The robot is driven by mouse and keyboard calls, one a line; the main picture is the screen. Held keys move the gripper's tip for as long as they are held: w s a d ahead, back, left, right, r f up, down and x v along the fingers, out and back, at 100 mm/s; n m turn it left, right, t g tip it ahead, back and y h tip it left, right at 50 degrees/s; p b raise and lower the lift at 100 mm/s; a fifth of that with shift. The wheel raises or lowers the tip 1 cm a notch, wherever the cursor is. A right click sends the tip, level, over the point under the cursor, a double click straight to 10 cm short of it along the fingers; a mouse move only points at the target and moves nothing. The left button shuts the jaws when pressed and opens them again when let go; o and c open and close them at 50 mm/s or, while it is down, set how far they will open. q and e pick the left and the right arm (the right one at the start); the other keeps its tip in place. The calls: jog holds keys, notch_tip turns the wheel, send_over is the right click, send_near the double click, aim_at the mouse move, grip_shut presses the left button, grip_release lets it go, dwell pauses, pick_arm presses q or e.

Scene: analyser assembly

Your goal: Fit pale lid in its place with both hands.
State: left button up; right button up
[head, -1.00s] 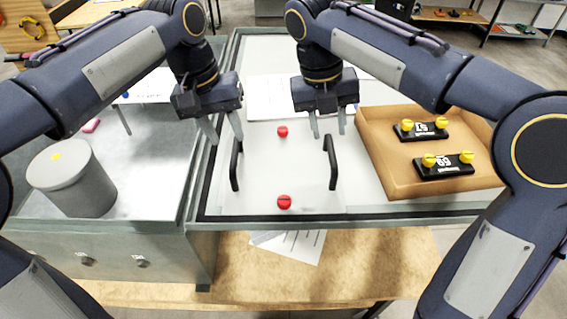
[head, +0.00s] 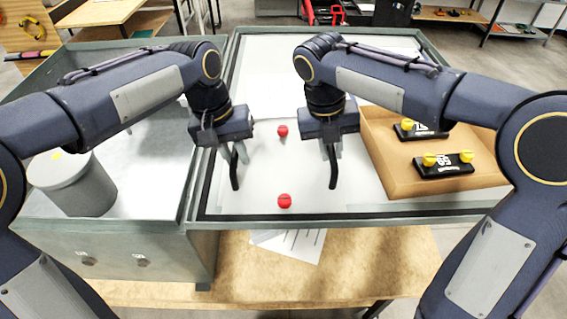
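The pale lid (head: 284,170) is a flat white panel lying in the framed grey-green unit. It has a black handle on its left (head: 235,172) and a black handle on its right (head: 332,172). A red knob (head: 282,131) sits at the back and another red knob (head: 284,201) at the front. My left gripper (head: 236,154) is down at the upper part of the left handle. My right gripper (head: 331,150) is down at the upper part of the right handle. The fingers are partly hidden by the gripper bodies, so whether they are closed on the handles is unclear.
A tan tray (head: 400,180) to the right holds two black blocks with yellow knobs, the front one (head: 443,165) fully visible. A grey cylinder (head: 75,185) stands on the metal surface at left. A paper sheet (head: 290,244) lies on the wooden bench below the front edge.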

pick_arm(q)
grip_shut()
pick_arm(e)
grip_shut()
pick_arm(q)
jog(key=shift+r, duration=0.15)
pick_arm(e)
jog(key=shift+r, duration=0.1)
